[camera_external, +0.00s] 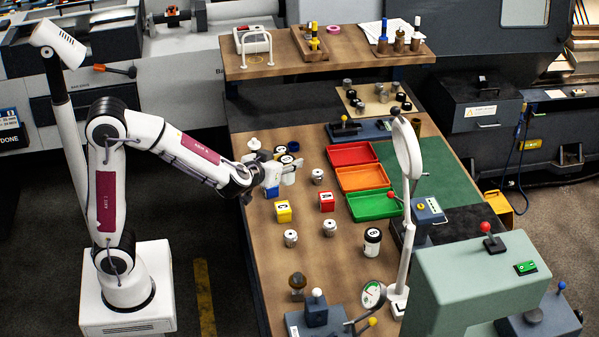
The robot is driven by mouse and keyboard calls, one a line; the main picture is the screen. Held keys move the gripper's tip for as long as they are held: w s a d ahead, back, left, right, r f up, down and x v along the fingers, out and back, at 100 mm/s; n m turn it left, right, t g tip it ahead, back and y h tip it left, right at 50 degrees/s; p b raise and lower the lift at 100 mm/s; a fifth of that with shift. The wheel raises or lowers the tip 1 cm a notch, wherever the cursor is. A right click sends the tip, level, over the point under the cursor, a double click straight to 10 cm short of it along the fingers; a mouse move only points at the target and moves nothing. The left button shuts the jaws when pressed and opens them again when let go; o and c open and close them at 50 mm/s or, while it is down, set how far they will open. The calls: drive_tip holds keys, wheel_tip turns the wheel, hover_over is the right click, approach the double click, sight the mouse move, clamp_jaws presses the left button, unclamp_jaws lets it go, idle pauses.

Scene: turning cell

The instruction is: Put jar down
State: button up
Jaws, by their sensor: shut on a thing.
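My gripper (288,172) is at the left part of the wooden bench, reaching in from the left. It is shut on what looks like a jar (287,159), with a dark and white top showing between the fingers. The fingers hide most of its body, and I cannot tell whether its base touches the bench.
A blue block (271,192) is just below my gripper. A yellow block (283,212), a red block (327,202) and several small metal parts (318,177) stand nearby. Red, orange and green trays (361,178) lie to the right.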

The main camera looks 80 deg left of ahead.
drive_tip(key=shift+s+a+r, duration=0.1)
drive_tip(key=shift+s+a, duration=0.3)
drive_tip(key=shift+a, duration=0.1)
drive_tip(key=shift+s+a+n+y, duration=0.15)
drive_tip(key=shift+s+n+y, duration=0.1)
drive_tip(key=shift+n+y, duration=0.05)
hover_over(283, 206)
drive_tip(key=shift+f, duration=3.25)
drive_tip(key=shift+f, duration=1.85)
drive_tip(key=shift+f, duration=0.15)
